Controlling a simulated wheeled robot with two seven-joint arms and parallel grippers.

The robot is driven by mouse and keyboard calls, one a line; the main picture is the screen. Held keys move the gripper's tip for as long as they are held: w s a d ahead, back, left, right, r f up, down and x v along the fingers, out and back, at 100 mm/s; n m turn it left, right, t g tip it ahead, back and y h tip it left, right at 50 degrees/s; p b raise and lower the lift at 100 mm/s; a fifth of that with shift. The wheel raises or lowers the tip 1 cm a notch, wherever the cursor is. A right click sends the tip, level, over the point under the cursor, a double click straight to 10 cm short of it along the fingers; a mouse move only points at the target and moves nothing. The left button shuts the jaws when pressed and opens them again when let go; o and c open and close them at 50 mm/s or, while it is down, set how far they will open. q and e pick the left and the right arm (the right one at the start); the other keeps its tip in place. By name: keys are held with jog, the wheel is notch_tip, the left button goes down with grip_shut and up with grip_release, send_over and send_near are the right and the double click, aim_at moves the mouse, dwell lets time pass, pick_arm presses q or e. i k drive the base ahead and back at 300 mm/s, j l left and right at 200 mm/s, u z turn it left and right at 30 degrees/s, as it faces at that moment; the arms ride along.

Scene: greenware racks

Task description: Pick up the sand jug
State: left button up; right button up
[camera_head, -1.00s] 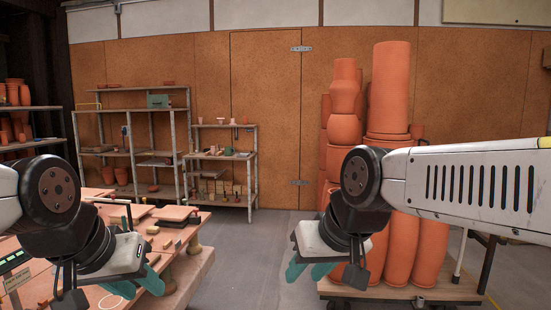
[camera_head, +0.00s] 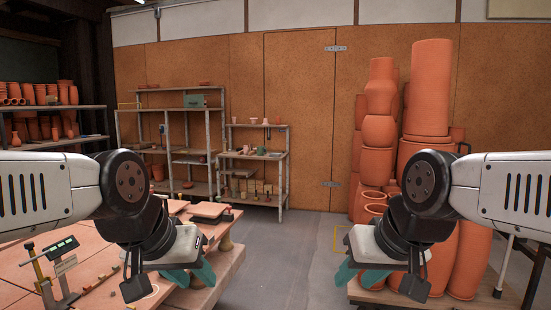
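I cannot pick out a sand jug for certain. Several small vessels (camera_head: 265,121) stand on top of the short grey shelf at the back, too small to tell which is a jug. My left gripper (camera_head: 191,279) hangs in front of the worktable's right part, its teal fingers apart and nothing seen between them. My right gripper (camera_head: 360,277) hangs at the lower right, in front of the stacked terracotta pots, with teal fingers apart and empty. Both grippers are far from the back shelves.
A worktable (camera_head: 95,270) with boards and a small scale (camera_head: 60,255) fills the lower left. Tall terracotta pots (camera_head: 430,90) stand on a low trolley at right. A shelf of terracotta pots (camera_head: 50,110) stands at far left. Grey floor (camera_head: 290,250) is clear in the middle.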

aim_at(260, 149)
jog(key=i+l, duration=0.2)
jog(key=i, duration=0.45)
jog(key=i+l+z, duration=0.15)
jog(key=i, duration=0.5)
jog(key=i+l, duration=0.25)
jog(key=i, duration=0.35)
jog(key=i+j, duration=0.15)
jog(key=i, duration=0.95)
jog(key=i+j+u, duration=0.15)
jog(key=i, duration=0.95)
jog(key=i+l, duration=0.1)
jog(key=i, duration=0.95)
jog(key=i+l, duration=0.15)
jog(key=i, duration=0.9)
jog(key=i+l+u, duration=0.35)
jog(key=i+l, duration=0.25)
jog(key=i, duration=0.4)
jog(key=i+l+u, duration=0.35)
jog(key=i+l, duration=0.65)
jog(key=i+l+u, duration=0.1)
jog(key=l, duration=0.35)
jog(key=i+l, duration=0.4)
jog(key=l, duration=0.25)
jog(key=u, duration=0.05)
